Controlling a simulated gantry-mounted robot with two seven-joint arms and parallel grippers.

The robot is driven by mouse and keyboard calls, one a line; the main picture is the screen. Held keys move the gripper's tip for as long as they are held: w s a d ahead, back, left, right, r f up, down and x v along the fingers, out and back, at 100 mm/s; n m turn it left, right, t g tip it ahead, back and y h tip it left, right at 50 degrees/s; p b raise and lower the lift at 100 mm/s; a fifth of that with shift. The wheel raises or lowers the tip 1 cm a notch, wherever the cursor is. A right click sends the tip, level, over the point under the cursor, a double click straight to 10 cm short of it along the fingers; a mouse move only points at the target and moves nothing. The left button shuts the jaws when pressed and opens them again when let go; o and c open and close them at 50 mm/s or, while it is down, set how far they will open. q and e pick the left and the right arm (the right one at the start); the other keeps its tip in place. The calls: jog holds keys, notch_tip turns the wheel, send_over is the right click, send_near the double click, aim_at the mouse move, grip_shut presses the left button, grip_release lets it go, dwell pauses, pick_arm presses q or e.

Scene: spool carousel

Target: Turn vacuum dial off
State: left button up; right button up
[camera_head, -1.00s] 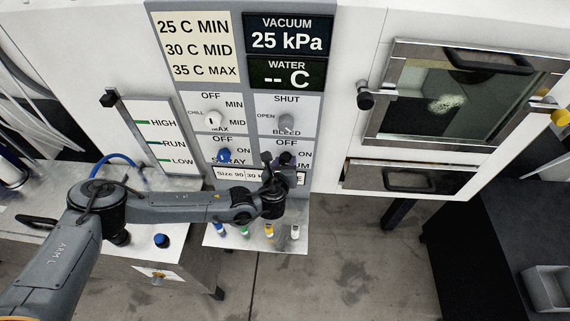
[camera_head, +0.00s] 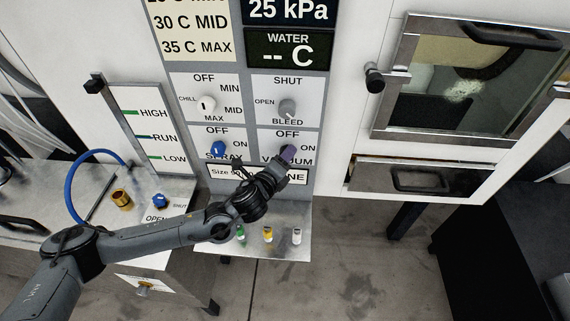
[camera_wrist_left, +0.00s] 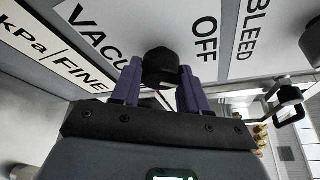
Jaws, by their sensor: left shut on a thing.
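The vacuum dial (camera_wrist_left: 160,68) is a black knob on the panel, below the OFF label and above the VACUUM label. In the left wrist view it sits between the purple fingers of my left gripper (camera_wrist_left: 160,84), which is shut on it. In the head view my left gripper (camera_head: 287,155) reaches up to the panel from below and covers most of the dial, so I cannot tell which way it points. The vacuum display (camera_head: 290,11) reads 25 kPa. My right gripper is not in view.
The blue spray dial (camera_head: 218,150) is left of my gripper. The grey shut/bleed knob (camera_head: 287,108) is above, and the chill knob (camera_head: 206,104) is at upper left. A drawer (camera_head: 420,179) and a glass door (camera_head: 445,85) are to the right. Colored pegs stand on the shelf below.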

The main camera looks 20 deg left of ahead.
pick_arm(q)
jog(key=shift+n+t+h+b, duration=0.15)
jog(key=shift+n+t+b, duration=0.7)
jog(key=shift+n, duration=0.85)
jog(key=shift+n+t+h+b, duration=0.15)
jog(key=shift+n+t+b, duration=0.4)
jog(key=shift+n+b, duration=0.85)
jog(key=shift+n, duration=0.5)
jog(key=o, duration=1)
jog(key=shift+o, duration=0.2)
jog(key=shift+f, duration=0.1)
jog(key=shift+s, duration=0.15)
jog(key=s+a+p, duration=0.1)
jog(key=s, duration=0.9)
jog(key=shift+s+f, duration=0.25)
jog(key=shift+f, duration=0.2)
